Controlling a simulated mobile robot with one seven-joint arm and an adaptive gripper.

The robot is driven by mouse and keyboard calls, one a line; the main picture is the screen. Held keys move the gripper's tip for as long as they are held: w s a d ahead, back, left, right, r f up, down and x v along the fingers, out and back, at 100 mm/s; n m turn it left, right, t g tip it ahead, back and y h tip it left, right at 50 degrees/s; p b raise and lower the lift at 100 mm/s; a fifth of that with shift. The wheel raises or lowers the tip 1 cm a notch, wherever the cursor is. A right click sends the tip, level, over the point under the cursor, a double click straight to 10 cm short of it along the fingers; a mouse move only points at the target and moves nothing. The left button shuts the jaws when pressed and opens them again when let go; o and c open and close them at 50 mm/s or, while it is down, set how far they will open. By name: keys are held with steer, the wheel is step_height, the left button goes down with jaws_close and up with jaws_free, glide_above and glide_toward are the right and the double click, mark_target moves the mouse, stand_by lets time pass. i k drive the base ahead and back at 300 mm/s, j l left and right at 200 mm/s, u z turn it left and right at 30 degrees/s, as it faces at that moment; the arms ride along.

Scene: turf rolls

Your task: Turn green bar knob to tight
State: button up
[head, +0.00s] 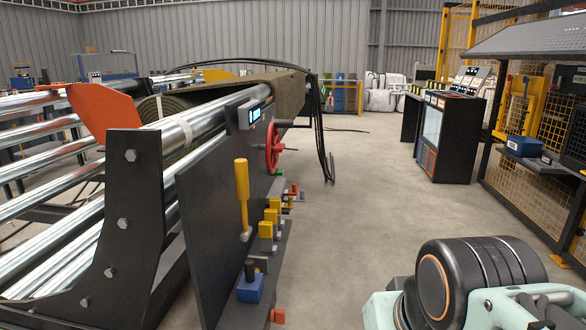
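A small green part (280,172) shows low behind the red handwheel on the dark side panel of the roller machine. It may be the green bar knob. It is too small and too far off to tell its shape, its marks or how it is turned. My gripper is not in view. Only part of my arm, black and pale green, shows at the bottom right, well apart from the panel.
The dark panel (210,225) carries a red handwheel (273,146), a yellow lever (242,195), several yellow blocks and a blue block (250,288). Black cables (325,150) hang at its far end. A black cabinet (452,135) stands right. The floor (365,205) between is clear.

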mark_target(280, 171)
steer(key=i+l+z, duration=0.15)
steer(key=i+z, duration=0.2)
steer(key=i, duration=0.15)
steer(key=i+z, duration=0.3)
steer(key=i, duration=0.2)
steer(key=i+u, duration=0.45)
steer(key=i+l+u, duration=0.15)
steer(key=i+u, duration=0.15)
steer(key=u, duration=0.15)
